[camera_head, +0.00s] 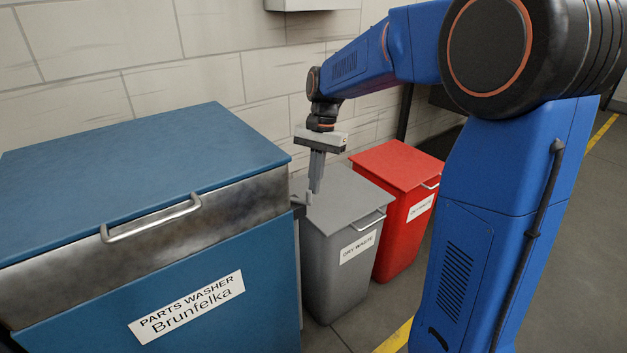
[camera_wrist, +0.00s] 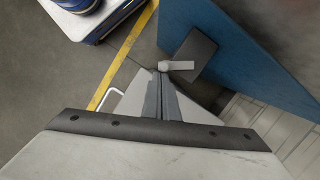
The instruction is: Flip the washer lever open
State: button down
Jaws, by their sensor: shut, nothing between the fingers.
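The blue parts washer (camera_head: 190,295) stands at the left of the head view with its lid shut; its side also shows in the wrist view (camera_wrist: 235,40). The washer lever (camera_wrist: 178,65) is a short light-grey bar on a dark plate (camera_wrist: 196,53) fixed to the washer's side. In the head view only a small pale bit of the lever (camera_head: 309,198) shows by the washer's right edge. My gripper (camera_head: 315,188) points down with its fingers shut and empty. In the wrist view my fingertips (camera_wrist: 161,76) are right beside the lever's round end; whether they touch cannot be told.
A grey waste bin (camera_head: 347,197) stands below my gripper, close to the washer. A red waste bin (camera_head: 397,164) stands behind it. A tiled wall (camera_head: 110,100) runs behind. Open floor (camera_wrist: 60,80) with a yellow line lies in front.

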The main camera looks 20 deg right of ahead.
jog(key=shift+s, duration=0.3)
dwell(0.5)
jog(key=w+d+r, duration=0.4)
jog(key=d+r, duration=0.1)
jog(key=r, duration=0.4)
jog(key=shift+r, duration=0.35)
dwell(0.5)
